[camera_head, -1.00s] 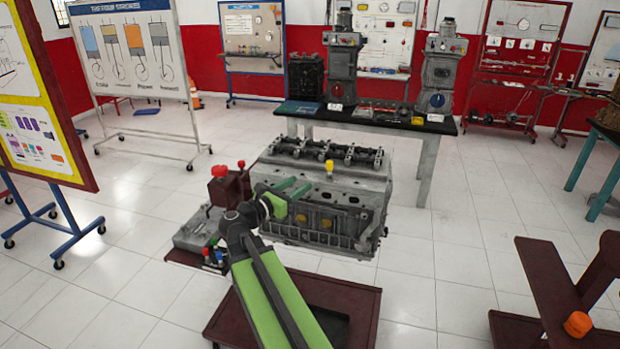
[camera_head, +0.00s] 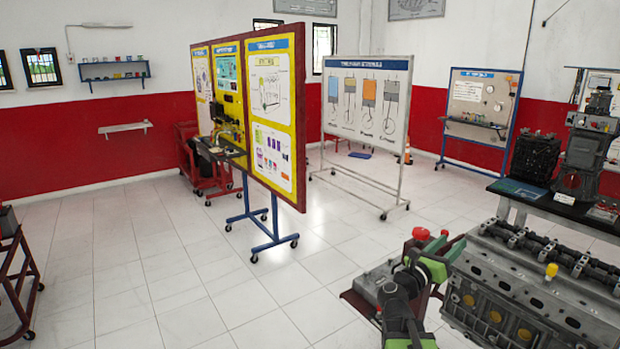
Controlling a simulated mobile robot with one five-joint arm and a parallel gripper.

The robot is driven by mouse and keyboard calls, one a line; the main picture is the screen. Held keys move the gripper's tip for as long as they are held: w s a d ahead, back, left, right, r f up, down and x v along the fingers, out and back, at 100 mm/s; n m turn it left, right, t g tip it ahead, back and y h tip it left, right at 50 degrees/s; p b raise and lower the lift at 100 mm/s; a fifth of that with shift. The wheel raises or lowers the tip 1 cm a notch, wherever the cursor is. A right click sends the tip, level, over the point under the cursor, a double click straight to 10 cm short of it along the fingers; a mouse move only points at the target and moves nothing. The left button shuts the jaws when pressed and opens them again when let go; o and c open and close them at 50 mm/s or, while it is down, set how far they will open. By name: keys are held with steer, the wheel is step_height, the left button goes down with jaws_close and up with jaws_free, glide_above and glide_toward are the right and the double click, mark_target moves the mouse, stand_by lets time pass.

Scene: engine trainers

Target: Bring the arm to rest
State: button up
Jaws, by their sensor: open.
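My gripper (camera_head: 447,258) shows at the lower right, at the end of my green and black arm (camera_head: 402,308). Its two green fingers are apart, with nothing seen between them. In the picture it lies between the small stand with red knobs and the left end of the engine block (camera_head: 520,290). I cannot tell whether it touches either. The lower part of my arm is cut off by the bottom edge.
A stand with a red knob (camera_head: 420,233) is partly hidden behind my arm. A dark table (camera_head: 540,204) with engine parts stands behind the block. A yellow display board (camera_head: 300,110) and a white board (camera_head: 368,132) stand on wheels. The floor at left centre is clear.

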steer(key=w+a+f+n+t+y, duration=0.1)
steer(key=w+a+n+t+y, duration=0.35)
steer(key=a+n+y, duration=0.4)
steer(key=w+a+f+n+t+y, duration=0.1)
steer(key=w+a+n+t+y, duration=0.3)
steer(key=a+n, duration=0.65)
steer(key=a+f+n+g+y, duration=0.65)
steer(key=a+f+n, duration=0.25)
steer(key=f+n, duration=0.15)
steer(key=s+a+f+n+g, duration=0.1)
steer(key=s+f+n+g, duration=0.6)
steer(key=f, duration=0.4)
steer(key=s+d+f+n+g+h, duration=0.1)
steer(key=s+d+f+n+g, duration=0.1)
steer(key=s, duration=0.6)
steer(key=s+d+f+n+g+h, duration=0.1)
steer(key=s+d+f+n+g, duration=0.1)
steer(key=s, duration=0.6)
steer(key=f+n+g, duration=0.1)
steer(key=n+g, duration=0.1)
steer(key=n, duration=0.1)
steer(key=shift+d+f+n+g, duration=0.25)
steer(key=shift+d+n+g, duration=0.05)
steer(key=shift+n, duration=0.05)
